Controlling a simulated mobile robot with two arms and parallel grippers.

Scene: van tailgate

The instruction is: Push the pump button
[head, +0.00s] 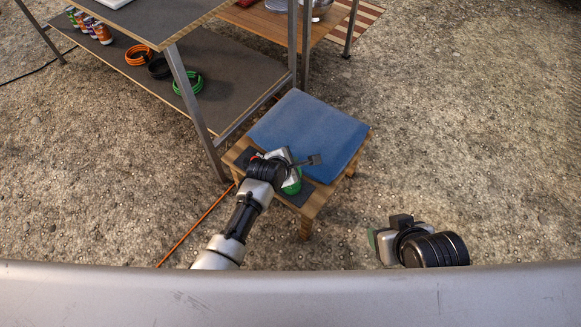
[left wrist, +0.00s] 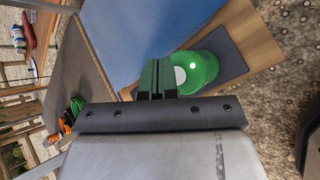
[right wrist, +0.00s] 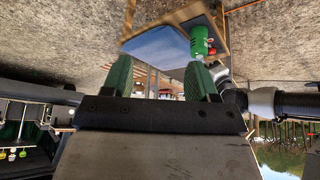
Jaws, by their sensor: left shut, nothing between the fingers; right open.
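The pump appears to be the green rounded body (left wrist: 203,68) on a dark mat on the small wooden stool; a pale round disc shows on it in the left wrist view. In the right wrist view it is a green cylinder (right wrist: 199,40) with a red part beside it. In the head view my left gripper and wrist cover most of it. My left gripper (left wrist: 157,65) is shut and empty, its tips close beside the pump; I cannot tell whether they touch. My right gripper (right wrist: 162,78) is open and empty, away to the right of the stool.
A blue cushion or folded cloth (head: 310,128) covers the far part of the stool (head: 313,205). A metal-legged workbench (head: 190,120) stands to the left, with coiled cables (head: 188,84) on its lower shelf. An orange cord (head: 195,225) lies on the gravel. Gravel on the right is clear.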

